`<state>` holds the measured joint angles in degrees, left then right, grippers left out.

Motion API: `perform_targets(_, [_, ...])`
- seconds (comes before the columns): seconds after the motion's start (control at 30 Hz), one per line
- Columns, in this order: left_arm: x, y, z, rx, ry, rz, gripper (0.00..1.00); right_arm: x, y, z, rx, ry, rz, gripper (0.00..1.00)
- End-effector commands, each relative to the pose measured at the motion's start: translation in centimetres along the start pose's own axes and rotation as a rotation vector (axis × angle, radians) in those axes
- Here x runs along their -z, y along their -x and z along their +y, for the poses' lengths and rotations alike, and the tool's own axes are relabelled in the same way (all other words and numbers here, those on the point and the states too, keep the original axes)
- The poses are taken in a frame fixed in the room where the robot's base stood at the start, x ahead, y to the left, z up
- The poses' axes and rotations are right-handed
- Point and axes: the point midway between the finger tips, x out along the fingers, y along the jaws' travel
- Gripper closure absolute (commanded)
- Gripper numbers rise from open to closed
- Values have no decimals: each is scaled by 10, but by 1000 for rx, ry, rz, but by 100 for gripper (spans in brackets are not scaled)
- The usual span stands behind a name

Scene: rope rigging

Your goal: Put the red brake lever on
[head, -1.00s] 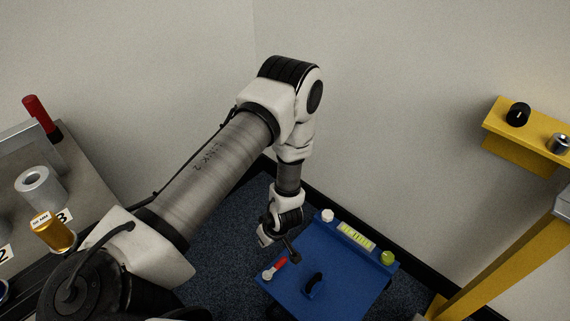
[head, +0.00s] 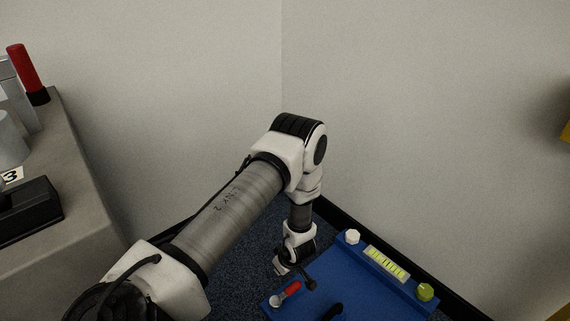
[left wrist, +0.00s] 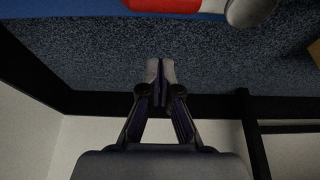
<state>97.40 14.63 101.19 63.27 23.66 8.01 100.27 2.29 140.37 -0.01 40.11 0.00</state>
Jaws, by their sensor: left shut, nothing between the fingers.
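The red brake lever (head: 291,288) lies along the left edge of the blue panel (head: 365,285), its round silver end (head: 275,301) toward the lower left. In the left wrist view the red part (left wrist: 163,5) and the silver end (left wrist: 250,11) show at the top edge, partly cut off. My left gripper (head: 308,283) is just above and beside the lever in the head view. In the left wrist view its fingers (left wrist: 160,70) are shut and empty, pointing over the carpet, apart from the lever. My right gripper is not in view.
The panel also carries a white knob (head: 352,237), a lit green-yellow gauge (head: 386,263), a yellow-green knob (head: 425,292) and a black handle (head: 332,312). A grey bench (head: 85,190) with a red-and-black cylinder (head: 27,72) stands at left. Walls close in behind.

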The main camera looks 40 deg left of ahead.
Motion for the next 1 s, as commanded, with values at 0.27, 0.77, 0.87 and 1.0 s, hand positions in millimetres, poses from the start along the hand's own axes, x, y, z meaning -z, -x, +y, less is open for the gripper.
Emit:
perform_targets(0.27, [-38,-6,0,0,-3,0,100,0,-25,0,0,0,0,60])
perform_targets(0.77, [-40,-2,0,-4,-12,0,100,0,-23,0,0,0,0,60])
perform_targets(0.87, [-42,-1,0,-11,-32,1,100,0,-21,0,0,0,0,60])
perform_targets(1.0, [-43,-1,1,-18,-50,1,100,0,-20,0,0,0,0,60])
